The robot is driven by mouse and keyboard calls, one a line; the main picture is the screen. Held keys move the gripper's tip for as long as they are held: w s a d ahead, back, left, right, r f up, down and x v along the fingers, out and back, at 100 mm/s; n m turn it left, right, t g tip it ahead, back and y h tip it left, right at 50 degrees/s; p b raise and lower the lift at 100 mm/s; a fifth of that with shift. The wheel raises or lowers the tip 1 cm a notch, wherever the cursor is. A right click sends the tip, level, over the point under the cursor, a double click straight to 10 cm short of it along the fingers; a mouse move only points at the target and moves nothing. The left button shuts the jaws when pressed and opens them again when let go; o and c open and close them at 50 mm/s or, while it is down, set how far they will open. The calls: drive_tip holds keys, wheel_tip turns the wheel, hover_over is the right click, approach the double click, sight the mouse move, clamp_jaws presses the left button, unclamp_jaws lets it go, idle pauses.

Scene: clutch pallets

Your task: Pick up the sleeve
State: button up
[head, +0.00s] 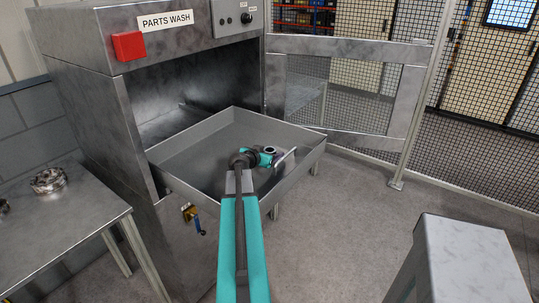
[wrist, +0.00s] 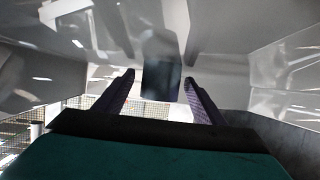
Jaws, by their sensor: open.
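The sleeve (head: 270,150) appears as a small shiny ring-topped cylinder, standing in the grey wash tray (head: 226,123) at its right part. In the wrist view a shiny grey cylinder, which looks like the sleeve (wrist: 161,62), is centred ahead between the fingers, its lower end dark. My gripper (head: 277,161) is low inside the tray, close beside the sleeve; my arm hides part of this area. In the wrist view my gripper (wrist: 160,82) is open, with one dark finger on each side and gaps to the cylinder. I cannot tell how deep the fingers reach around it.
The tray's raised walls surround my gripper. The parts wash cabinet (head: 115,75) stands behind and left, its framed door (head: 345,47) open to the right. A metal table (head: 62,232) with a round metal part (head: 50,180) is at left. A grey stand (head: 462,255) is at front right.

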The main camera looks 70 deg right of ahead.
idle(0.4)
drive_tip(key=c, duration=1.5)
drive_tip(key=shift+r, duration=0.15)
drive_tip(key=shift+r+b, duration=1.05)
drive_tip(key=shift+r, duration=3.85)
